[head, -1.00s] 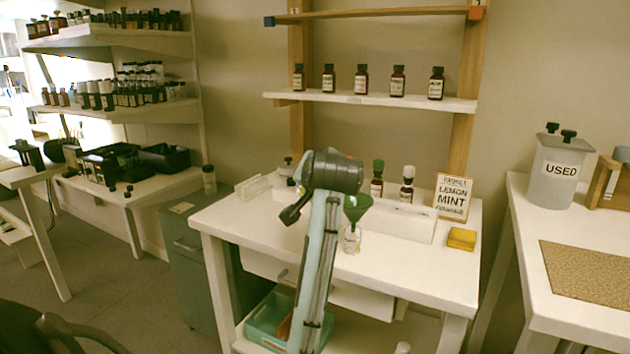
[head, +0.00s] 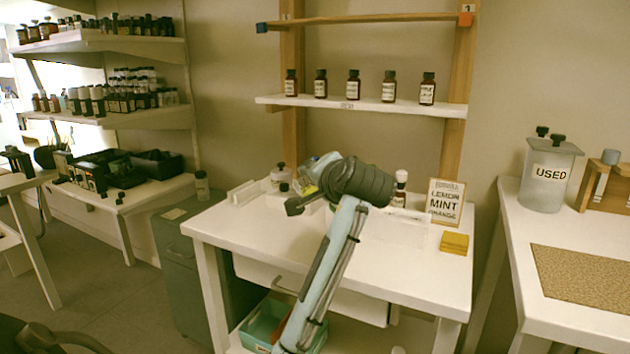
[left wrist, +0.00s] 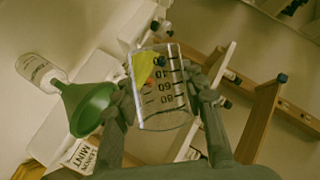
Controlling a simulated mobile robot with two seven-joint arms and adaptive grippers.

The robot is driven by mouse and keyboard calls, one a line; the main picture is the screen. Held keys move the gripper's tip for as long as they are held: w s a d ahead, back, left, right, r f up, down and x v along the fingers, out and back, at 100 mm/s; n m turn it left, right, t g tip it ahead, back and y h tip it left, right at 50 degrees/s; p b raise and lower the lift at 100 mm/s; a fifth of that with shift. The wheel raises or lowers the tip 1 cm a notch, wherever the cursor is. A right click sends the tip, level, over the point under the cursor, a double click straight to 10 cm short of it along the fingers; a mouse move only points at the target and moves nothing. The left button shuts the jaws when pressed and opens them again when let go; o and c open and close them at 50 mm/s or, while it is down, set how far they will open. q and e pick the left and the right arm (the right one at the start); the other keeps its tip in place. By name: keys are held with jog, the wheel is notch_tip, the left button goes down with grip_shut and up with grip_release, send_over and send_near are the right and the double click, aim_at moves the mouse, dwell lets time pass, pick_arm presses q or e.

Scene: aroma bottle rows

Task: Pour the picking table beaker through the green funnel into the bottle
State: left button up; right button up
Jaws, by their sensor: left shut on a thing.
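My left gripper (left wrist: 163,88) is shut on a clear beaker (left wrist: 163,112) with black graduations, in the left wrist view. The beaker is tilted relative to the bottle, and a yellow patch shows on or through it; its liquid level cannot be told. The green funnel (left wrist: 88,108) is beside the gripper on the left, its stem toward the neck of a clear bottle (left wrist: 36,70) with a white label. In the head view my left wrist hides the bottle and funnel; pale blue and yellow parts show beyond it. My right gripper is not in view.
The white table (head: 228,222) holds a lemon mint sign (head: 445,201), a yellow sponge (head: 454,243) and a white-capped bottle (head: 400,190). A shelf (head: 372,104) with several dark bottles is behind.

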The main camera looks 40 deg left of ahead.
pick_arm(q)
jog(key=shift+f, duration=0.15)
jog(key=r+m+y, duration=0.1)
jog(key=m+y, duration=0.1)
jog(key=m, duration=0.1)
jog(key=shift+w+r+g, duration=0.1)
jog(key=shift+r+g, duration=0.1)
jog(key=shift+g, duration=0.1)
jog(key=shift+w+d+r+m, duration=0.15)
jog(key=shift+d+m, duration=0.1)
jog(key=shift+m, duration=0.05)
jog(key=shift+w+d, duration=0.1)
jog(key=shift+d, duration=0.05)
dwell(0.3)
jog(key=shift+w+d+f+m+y, duration=0.2)
jog(key=shift+f+m+y, duration=0.15)
jog(key=shift+m+y, duration=0.5)
dwell(3.5)
jog(key=shift+w+d+r+m, duration=0.1)
jog(key=shift+r+m, duration=0.05)
jog(key=shift+m, duration=0.5)
dwell(0.8)
dwell(0.5)
